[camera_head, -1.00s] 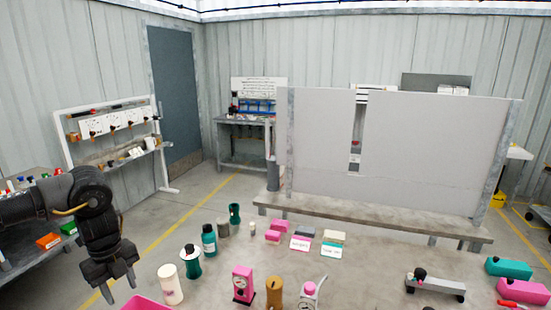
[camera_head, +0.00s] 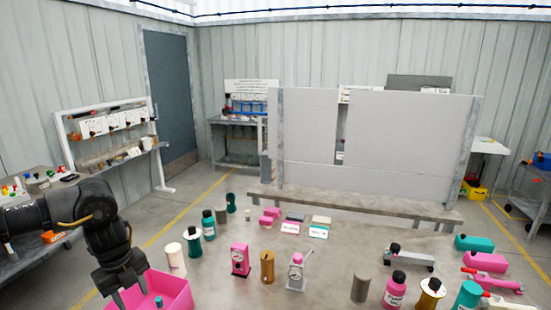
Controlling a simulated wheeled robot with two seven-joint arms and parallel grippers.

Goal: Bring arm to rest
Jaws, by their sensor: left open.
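My left arm comes in from the left edge of the head view. Its gripper (camera_head: 133,294) points down, open, with its fingers in front of or over the left part of a pink bin (camera_head: 172,287). I cannot tell how high above the bin it is. A small teal piece (camera_head: 158,301) shows in the bin. Nothing shows between the fingers. My right gripper is not in view.
A white cylinder (camera_head: 175,259), a teal bottle (camera_head: 208,225), a pink pump (camera_head: 240,260), a tan cylinder (camera_head: 267,266) and a grey pump (camera_head: 297,271) stand near the bin. A pink bottle (camera_head: 395,289) stands to the right. A grey panel (camera_head: 400,140) rises behind the work table.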

